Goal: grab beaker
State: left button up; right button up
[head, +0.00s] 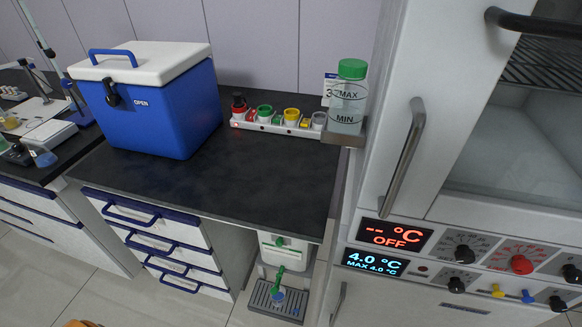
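I cannot pick out a plain open beaker with certainty. A clear container with a green lid (348,97), marked MAX and MIN, stands upright on a small ledge at the right end of the black counter, beside the white cabinet. Small glass-like items, too small to identify, are on the far-left bench. A green tap (279,282) sits low under the counter above a grey drip tray (262,301), with a small blue piece below the tap. Neither of my grippers is in view.
A blue cooler box (165,110) with a white lid stands on the black counter (235,170). Behind is a white rack (262,126) with coloured caps. Drawers (150,232) are below. The white cabinet (440,130) with handles and dials fills the right. The counter's middle is clear.

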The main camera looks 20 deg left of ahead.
aim_at(278, 297)
jog(key=k+j+u, duration=0.1)
jog(key=u, duration=0.7)
jog(key=k+j, duration=0.05)
